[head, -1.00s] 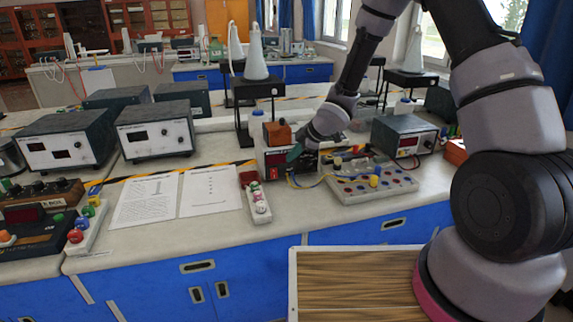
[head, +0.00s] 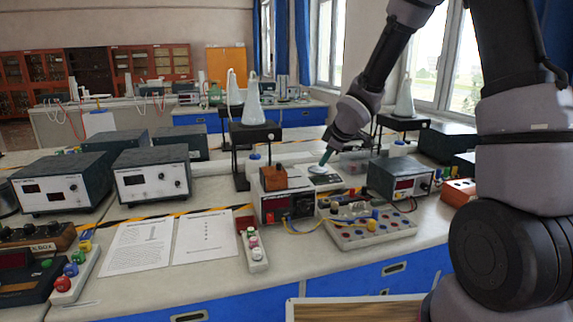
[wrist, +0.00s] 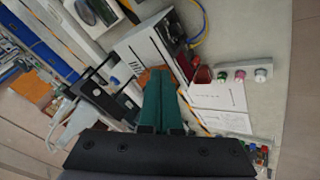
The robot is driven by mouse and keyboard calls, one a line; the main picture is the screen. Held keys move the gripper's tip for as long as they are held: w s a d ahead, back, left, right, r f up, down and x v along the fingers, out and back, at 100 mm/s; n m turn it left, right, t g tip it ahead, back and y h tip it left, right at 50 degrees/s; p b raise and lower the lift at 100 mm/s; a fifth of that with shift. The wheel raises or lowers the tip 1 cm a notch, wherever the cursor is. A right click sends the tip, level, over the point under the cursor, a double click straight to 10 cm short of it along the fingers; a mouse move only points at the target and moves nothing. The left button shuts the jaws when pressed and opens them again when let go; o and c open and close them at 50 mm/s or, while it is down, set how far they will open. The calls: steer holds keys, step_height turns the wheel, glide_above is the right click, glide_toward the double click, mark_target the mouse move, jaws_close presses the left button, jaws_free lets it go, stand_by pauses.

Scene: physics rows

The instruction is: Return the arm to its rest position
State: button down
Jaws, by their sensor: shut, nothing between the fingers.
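My arm comes down from the upper right of the head view, bent at the elbow. In the wrist view the fingers lie across the view of the power supply (wrist: 140,45), which is below and apart from them as far as I can tell.
A board with colored knobs and yellow leads (head: 365,232) lies at the front of the bench. A power strip (head: 252,248), paper sheets (head: 140,243) and several meters (head: 152,177) are to the left. A stand with a glass cone (head: 254,105) rises behind. Open air is above the bench.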

steer(key=s+d+r+m+h, duration=0.2)
steer(key=s+d+r+m, duration=0.35)
steer(key=r, duration=0.25)
steer(key=s+d+r+m+h, duration=0.1)
steer(key=s+d+r+m, duration=0.45)
steer(key=d+r, duration=0.2)
steer(key=s+r+m+y, duration=0.1)
steer(key=s+r+m, duration=0.2)
steer(key=s, duration=0.5)
steer(key=s+r+m+y, duration=0.1)
steer(key=s+r+m, duration=0.2)
steer(key=s, duration=0.6)
steer(key=shift+s+a+r+m, duration=0.2)
steer(key=shift+r+m, duration=0.15)
steer(key=shift+m, duration=0.35)
steer(key=shift+w+t, duration=0.1)
steer(key=shift+t, duration=0.2)
